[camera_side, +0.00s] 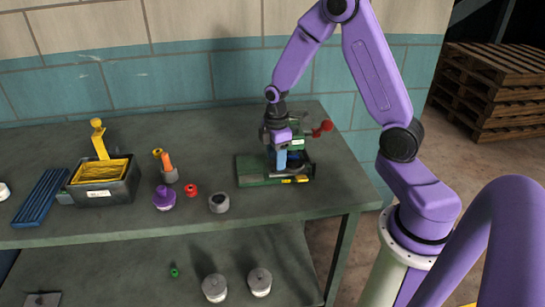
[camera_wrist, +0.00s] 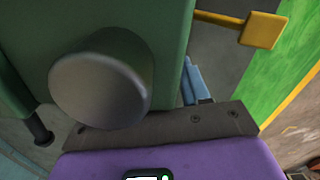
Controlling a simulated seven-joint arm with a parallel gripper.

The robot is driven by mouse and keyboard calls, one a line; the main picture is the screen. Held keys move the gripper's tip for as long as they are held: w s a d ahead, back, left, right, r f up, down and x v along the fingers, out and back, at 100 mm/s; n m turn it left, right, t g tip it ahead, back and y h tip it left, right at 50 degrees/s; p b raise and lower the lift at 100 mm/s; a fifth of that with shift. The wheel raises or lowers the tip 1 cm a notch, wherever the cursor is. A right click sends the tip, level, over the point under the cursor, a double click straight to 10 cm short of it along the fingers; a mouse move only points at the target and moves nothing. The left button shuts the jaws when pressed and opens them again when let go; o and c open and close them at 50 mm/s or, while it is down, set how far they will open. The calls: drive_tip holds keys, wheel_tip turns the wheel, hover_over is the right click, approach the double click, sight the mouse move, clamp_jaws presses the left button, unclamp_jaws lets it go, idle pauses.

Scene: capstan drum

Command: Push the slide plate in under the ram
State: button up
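A green press (camera_side: 250,170) stands near the right end of the bench, with a flat green base and a red ball handle (camera_side: 323,128). My gripper (camera_side: 281,160) points down into the press, its blue finger low near the base. In the wrist view a blue finger (camera_wrist: 193,82) shows beyond my purple wrist; its tip and the gap are hidden. A grey round cap (camera_wrist: 98,90) on the green press body fills the left of that view. The slide plate and the ram cannot be told apart clearly; small yellow marks show at the base's front edge.
A yellow square tab on a rod (camera_wrist: 263,29) sticks out from the press in the wrist view.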

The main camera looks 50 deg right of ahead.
drive_tip(key=shift+w+a, duration=0.1)
drive_tip(key=shift+a, duration=0.05)
drive_tip(key=shift+r, duration=0.1)
drive_tip(key=shift+r, duration=0.2)
wheel_tip(320, 180, up, 17)
idle(0.5)
drive_tip(key=shift+f, duration=0.1)
drive_tip(key=s+a+f, duration=0.2)
drive_tip(key=s+a, duration=1.1)
drive_tip(key=s, duration=0.4)
drive_tip(key=s+f, duration=0.2)
drive_tip(key=s, duration=0.6)
drive_tip(key=shift+s+a+f+n, duration=0.15)
drive_tip(key=shift+n, duration=0.15)
